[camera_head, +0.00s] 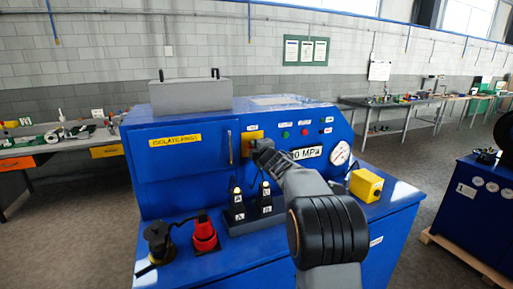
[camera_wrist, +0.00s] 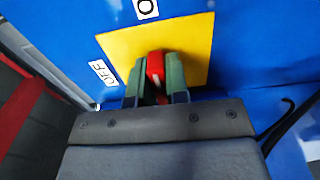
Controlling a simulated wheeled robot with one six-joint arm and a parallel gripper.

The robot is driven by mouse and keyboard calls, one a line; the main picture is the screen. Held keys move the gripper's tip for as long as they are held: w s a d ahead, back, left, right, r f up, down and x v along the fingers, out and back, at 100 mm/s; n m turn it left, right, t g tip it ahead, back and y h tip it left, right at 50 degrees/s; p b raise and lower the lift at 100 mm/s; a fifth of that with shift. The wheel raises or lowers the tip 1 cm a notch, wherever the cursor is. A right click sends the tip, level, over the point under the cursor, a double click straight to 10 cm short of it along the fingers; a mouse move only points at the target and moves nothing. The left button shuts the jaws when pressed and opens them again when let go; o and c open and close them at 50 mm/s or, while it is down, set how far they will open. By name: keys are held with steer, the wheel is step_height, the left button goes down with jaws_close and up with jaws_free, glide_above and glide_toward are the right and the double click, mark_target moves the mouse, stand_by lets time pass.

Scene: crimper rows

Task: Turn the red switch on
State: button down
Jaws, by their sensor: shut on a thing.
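The red switch (camera_wrist: 155,66) sits on a yellow plate (camera_wrist: 196,46) on the blue machine panel. An "OFF" label (camera_wrist: 103,72) is beside the plate in the wrist view, and another label with an "O" (camera_wrist: 146,8) is above it. My gripper (camera_wrist: 157,78) is shut on the red switch, with a green-grey finger on each side of it. In the head view my gripper (camera_head: 262,150) reaches the yellow plate (camera_head: 250,143) and hides the switch.
The blue machine (camera_head: 180,185) carries a pressure gauge (camera_head: 340,153), a yellow box (camera_head: 366,185), two black labelled tools (camera_head: 237,207) and a red-and-black item (camera_head: 204,234) on its ledge. A grey box (camera_head: 190,95) is on top. Workbenches stand behind.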

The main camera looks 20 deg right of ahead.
steer(key=c, duration=1.1)
jaws_free()
steer(key=s+b, duration=0.3)
steer(key=s, duration=1)
steer(key=shift+s, duration=0.4)
